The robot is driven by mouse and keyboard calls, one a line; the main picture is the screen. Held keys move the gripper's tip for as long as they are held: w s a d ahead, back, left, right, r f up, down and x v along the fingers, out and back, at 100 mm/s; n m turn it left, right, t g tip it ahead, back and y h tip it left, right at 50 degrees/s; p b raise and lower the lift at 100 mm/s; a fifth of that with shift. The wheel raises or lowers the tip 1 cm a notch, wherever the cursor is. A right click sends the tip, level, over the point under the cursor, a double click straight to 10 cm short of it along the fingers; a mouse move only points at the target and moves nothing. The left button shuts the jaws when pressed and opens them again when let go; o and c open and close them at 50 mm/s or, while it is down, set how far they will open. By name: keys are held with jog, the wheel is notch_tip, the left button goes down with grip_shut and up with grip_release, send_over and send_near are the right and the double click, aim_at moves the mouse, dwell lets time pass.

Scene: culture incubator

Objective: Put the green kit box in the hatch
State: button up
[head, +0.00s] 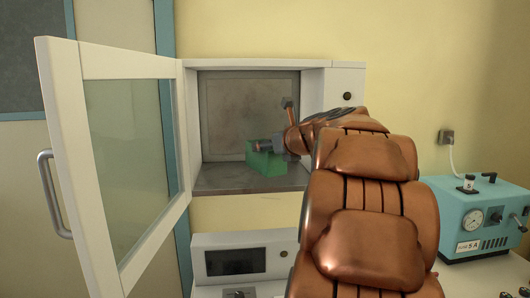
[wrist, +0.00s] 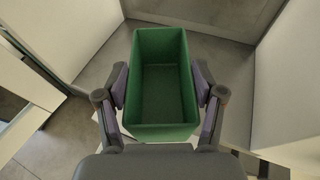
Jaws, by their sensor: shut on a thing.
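The green kit box (head: 266,163) is an open-topped, empty-looking box inside the hatch (head: 312,66) opening. My gripper (wrist: 160,88) is shut on the box, with one finger against each long side in the wrist view. The box (wrist: 162,131) looks upright there. In the head view my gripper (head: 268,146) and arm reach into the hatch from the right and hide part of the box. Whether the box touches the hatch floor (head: 225,180) cannot be told. The hatch's glazed door (head: 62,135) stands wide open to the left.
A teal device (head: 482,215) with a round gauge stands on the counter at right. A white unit with a dark display (head: 236,261) sits below the hatch. The hatch floor has bare room left of the box. The open door edge juts out at left.

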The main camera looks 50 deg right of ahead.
jog(key=shift+w+d+f+p, duration=0.15)
jog(key=shift+w+d+f, duration=0.55)
jog(key=shift+w+d, duration=0.4)
jog(key=shift+w+d+f+p, duration=0.1)
jog(key=shift+w+d+f, duration=0.65)
jog(key=shift+w+d, duration=0.35)
jog(key=shift+w+d+f+p, duration=0.15)
jog(key=shift+w+d+f, duration=0.55)
jog(key=shift+w+d, duration=0.4)
jog(key=shift+w+a+f, duration=0.15)
jog(key=shift+f, duration=0.05)
jog(key=o, duration=1.3)
jog(key=shift+r, duration=0.15)
